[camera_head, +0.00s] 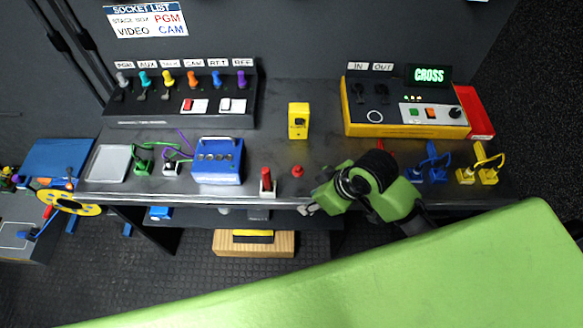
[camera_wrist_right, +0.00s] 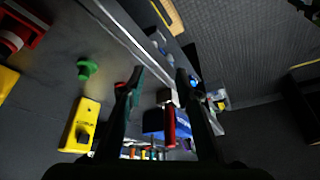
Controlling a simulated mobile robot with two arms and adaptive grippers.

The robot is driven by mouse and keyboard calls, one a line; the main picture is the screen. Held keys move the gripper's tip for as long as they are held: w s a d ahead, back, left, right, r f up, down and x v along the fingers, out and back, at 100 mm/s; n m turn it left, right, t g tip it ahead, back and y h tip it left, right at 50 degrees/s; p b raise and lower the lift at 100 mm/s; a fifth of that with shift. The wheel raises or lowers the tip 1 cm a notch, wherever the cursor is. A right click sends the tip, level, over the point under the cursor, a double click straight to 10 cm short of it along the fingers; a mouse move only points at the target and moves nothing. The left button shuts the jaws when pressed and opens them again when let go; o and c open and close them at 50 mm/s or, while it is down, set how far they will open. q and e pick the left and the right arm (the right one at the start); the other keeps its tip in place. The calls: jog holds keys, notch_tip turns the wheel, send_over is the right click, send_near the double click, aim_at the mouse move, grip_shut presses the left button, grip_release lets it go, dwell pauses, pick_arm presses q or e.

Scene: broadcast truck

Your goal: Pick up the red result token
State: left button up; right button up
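The red result token (camera_head: 297,171) is a small red knob-shaped piece standing on the dark bench near its front edge. It lies right of a red stick on a pale base (camera_head: 267,181). My right gripper (camera_head: 309,209) is at the bench's front edge, just nearer than the token and apart from it. In the right wrist view the gripper (camera_wrist_right: 160,78) has its two fingers spread with nothing held between them. A small red part of the token (camera_wrist_right: 119,86) shows beside the left finger, which hides the rest. My left gripper is not in view.
A green token (camera_wrist_right: 88,68) stands near the red one; my right arm hides it in the head view. A yellow box (camera_head: 298,121) stands behind, a blue box (camera_head: 218,160) to the left. Blue and yellow plugs (camera_head: 479,168) are at right.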

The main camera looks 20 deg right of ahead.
jog(key=w+r+n, duration=0.2)
jog(key=w+r, duration=0.2)
jog(key=n+g, duration=0.1)
jog(key=n, duration=0.1)
send_near(298, 167)
jog(key=f, duration=0.1)
jog(key=w+f+p, duration=0.1)
jog(key=f, duration=0.1)
jog(key=shift+w+f+y, duration=0.1)
jog(key=shift+w+y, duration=0.05)
jog(key=shift+y, duration=0.25)
jog(key=p+x, duration=0.1)
jog(key=x, duration=0.1)
jog(key=p+x, duration=0.1)
jog(key=x, duration=0.1)
jog(key=shift+a+f, duration=0.2)
jog(key=shift+a, duration=0.2)
jog(key=shift+a+f, duration=0.1)
jog(key=shift+f, duration=0.4)
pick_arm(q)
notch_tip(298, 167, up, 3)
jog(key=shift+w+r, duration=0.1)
pick_arm(e)
jog(key=c, duration=0.9)
